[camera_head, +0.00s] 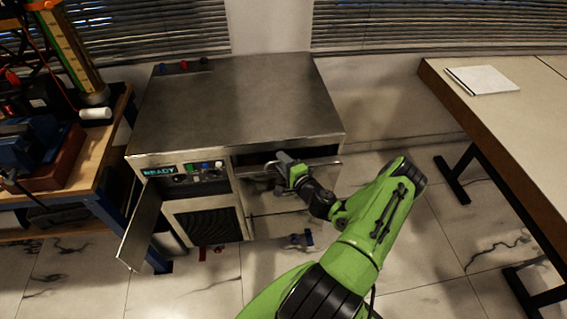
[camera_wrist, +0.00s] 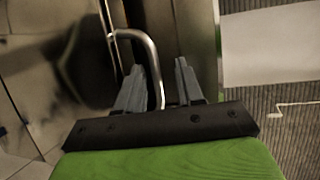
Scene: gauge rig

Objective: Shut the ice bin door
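The ice bin door (camera_head: 257,184) appears as a steel panel on the right front of the metal cabinet (camera_head: 240,100). It stands tilted outward at the top, with a dark opening above and behind it. My gripper (camera_head: 283,163) is at the door's upper edge and hides part of it. In the wrist view, a bent metal bar handle (camera_wrist: 152,55) passes between the fingers of my gripper (camera_wrist: 160,68). The fingers are apart, with a visible gap to the right of the bar. I cannot tell whether the left finger touches the bar.
A narrow side door (camera_head: 140,225) hangs open at the cabinet's left, beside a control panel (camera_head: 197,172) and a dark grille (camera_head: 209,226). A cluttered workbench (camera_head: 95,160) stands at left. A table (camera_head: 500,125) stands at right. Tiled floor is open between the cabinet and table.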

